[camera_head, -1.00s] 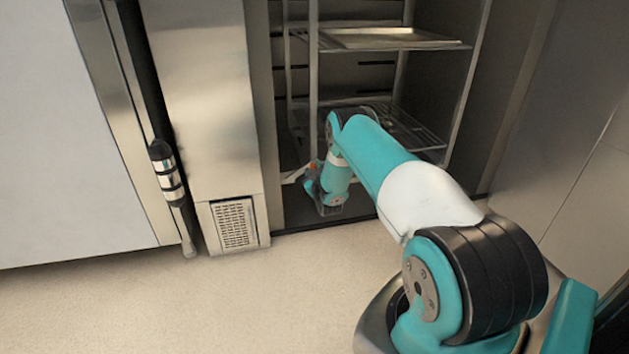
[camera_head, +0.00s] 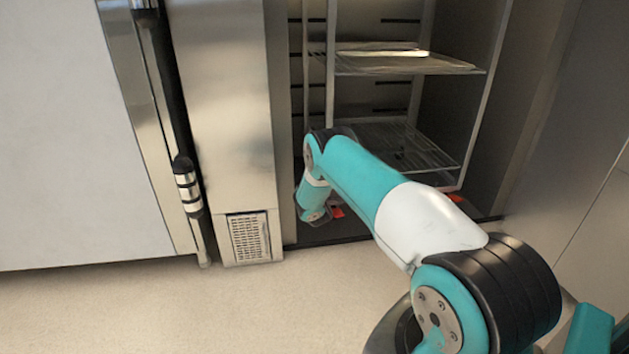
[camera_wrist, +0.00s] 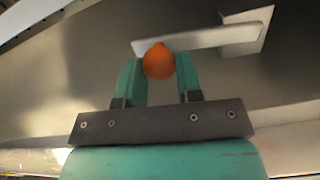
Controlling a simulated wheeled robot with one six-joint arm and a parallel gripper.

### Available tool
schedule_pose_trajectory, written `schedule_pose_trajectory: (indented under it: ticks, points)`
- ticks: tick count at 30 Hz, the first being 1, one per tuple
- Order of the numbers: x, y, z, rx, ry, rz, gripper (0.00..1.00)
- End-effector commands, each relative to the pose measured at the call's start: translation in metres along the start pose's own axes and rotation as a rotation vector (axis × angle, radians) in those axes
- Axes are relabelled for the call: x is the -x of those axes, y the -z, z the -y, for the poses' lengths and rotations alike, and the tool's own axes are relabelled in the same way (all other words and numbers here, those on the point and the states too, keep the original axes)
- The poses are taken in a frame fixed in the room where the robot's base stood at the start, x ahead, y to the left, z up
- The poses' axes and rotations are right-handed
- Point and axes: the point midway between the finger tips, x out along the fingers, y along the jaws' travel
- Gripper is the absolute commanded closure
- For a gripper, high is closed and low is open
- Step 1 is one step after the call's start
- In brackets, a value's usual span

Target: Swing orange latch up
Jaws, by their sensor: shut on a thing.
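The latch is a pale flat bar (camera_wrist: 205,38) with a round orange knob (camera_wrist: 159,62) at its left end, in the wrist view. Its right end meets a pale plate (camera_wrist: 258,28) on a metal surface. The bar lies nearly level in that picture, its right end slightly higher. My gripper (camera_wrist: 160,78) has its two teal fingers on either side of the knob and is shut on it. In the head view my gripper end (camera_head: 313,212) is low at the left front of the open cabinet, and the latch cannot be made out there.
A wire rack (camera_head: 395,148) with a tray (camera_head: 380,52) on an upper shelf stands in the open cabinet. Small red parts (camera_head: 455,198) show near its base. A vent grille (camera_head: 249,237) and a vertical door handle (camera_head: 187,185) are to the left. The floor (camera_head: 150,310) in front is clear.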

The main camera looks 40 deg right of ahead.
Motion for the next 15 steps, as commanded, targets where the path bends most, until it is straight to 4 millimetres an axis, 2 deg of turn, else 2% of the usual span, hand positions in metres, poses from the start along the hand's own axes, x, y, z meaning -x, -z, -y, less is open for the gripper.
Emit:
schedule_pose_trajectory:
  ticks: [6,15]
  points:
    - [0.000,0.010,0.000,0.099,-0.003,-0.002,1.00]
    - [0.001,0.014,0.001,0.153,-0.003,-0.001,1.00]
